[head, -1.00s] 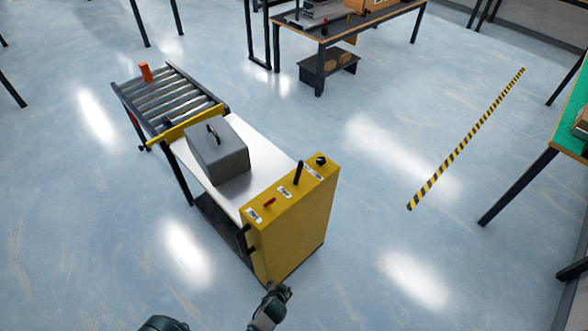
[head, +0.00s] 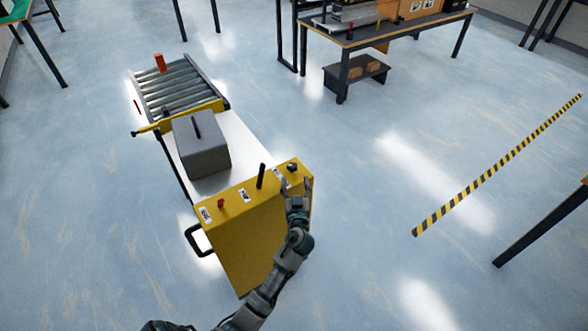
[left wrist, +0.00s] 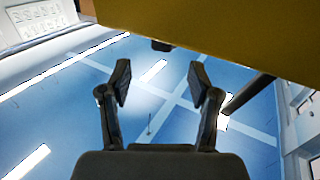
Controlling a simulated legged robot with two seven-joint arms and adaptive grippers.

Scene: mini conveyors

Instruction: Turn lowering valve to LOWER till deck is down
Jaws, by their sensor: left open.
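A yellow lift cart's control panel (head: 256,222) stands in front of me in the head view. Its top carries a small red control (head: 221,203), an upright black lever (head: 261,176) and a black knob (head: 292,167), with white labels too small to read. I cannot tell which control is the lowering valve. The pale deck (head: 236,153) is raised near the roller conveyor's height. My left gripper (head: 297,187) is open at the panel's right end, just short of the black knob. In the left wrist view the open, empty fingers (left wrist: 160,85) are below the yellow panel (left wrist: 220,30).
A workbench (head: 375,35) stands at the back. Floor right of the cart is clear up to the striped line (head: 500,165).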

